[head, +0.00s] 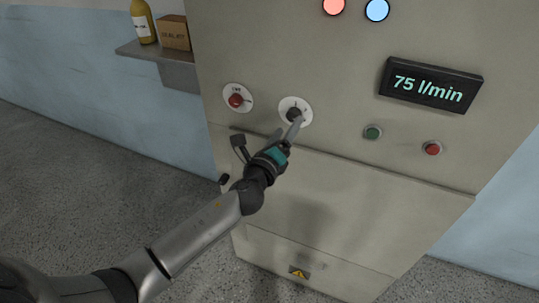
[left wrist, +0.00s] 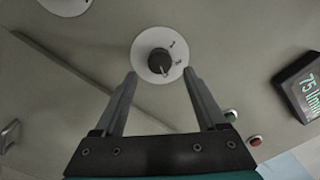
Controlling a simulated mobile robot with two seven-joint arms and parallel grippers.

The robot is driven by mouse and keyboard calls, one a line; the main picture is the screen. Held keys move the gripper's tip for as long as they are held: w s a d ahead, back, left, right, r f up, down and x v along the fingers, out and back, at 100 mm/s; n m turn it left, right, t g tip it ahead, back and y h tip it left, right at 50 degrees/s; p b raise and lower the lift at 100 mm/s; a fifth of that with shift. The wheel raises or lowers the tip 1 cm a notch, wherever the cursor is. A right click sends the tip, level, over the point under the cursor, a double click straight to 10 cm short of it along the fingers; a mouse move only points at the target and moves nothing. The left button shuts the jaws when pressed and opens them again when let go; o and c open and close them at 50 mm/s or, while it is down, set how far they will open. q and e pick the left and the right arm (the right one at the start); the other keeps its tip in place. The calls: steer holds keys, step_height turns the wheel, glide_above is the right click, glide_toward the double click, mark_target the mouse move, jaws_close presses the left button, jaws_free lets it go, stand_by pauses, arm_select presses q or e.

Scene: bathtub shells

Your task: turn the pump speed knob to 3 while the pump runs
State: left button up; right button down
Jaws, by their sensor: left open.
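The pump speed knob (head: 293,114) is a dark knob on a white round dial on the cabinet's front panel. In the left wrist view the dark knob (left wrist: 160,62) sits on its white dial with small marks at its right. My left gripper (head: 292,125) is in front of the dial, its finger partly covering the dial's lower part. In the left wrist view the left gripper (left wrist: 160,75) is open, with one finger at each side of the dial and nothing between them. The display (head: 431,85) reads 75 l/min. My right gripper is not in view.
A red knob (head: 236,100) on another white dial is to the left. A green button (head: 372,132) and a red button (head: 432,148) are to the right. Red and blue lamps are above. A shelf (head: 150,50) holds a bottle and a box.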

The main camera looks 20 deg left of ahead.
arm_select(q)
steer(key=s+b, duration=0.1)
steer(key=s, duration=1)
steer(key=shift+s+a, duration=0.2)
steer(key=shift+s, duration=0.05)
steer(key=s+a+f+n+g+y+b, duration=0.1)
steer(key=s+a+f+n+g+b, duration=0.2)
steer(key=f, duration=1)
steer(key=s+f+n+g+b, duration=0.2)
steer(key=s+f+n+g, duration=0.15)
steer(key=f, duration=0.95)
steer(key=s+a+f+n+g+y+b, duration=0.1)
steer(key=s+a+f+n+g+b, duration=0.2)
steer(key=f, duration=0.9)
steer(key=s+d+f+n+g+b, duration=0.2)
steer(key=s+f+n, duration=0.5)
steer(key=s+f, duration=0.6)
steer(key=s+d+f+n+g+h+b, duration=0.1)
steer(key=s+f+n+g+b, duration=0.4)
steer(key=s+f, duration=0.9)
steer(key=s+d+n+b, duration=0.1)
steer(key=s+n, duration=0.2)
steer(key=shift+d, duration=0.15)
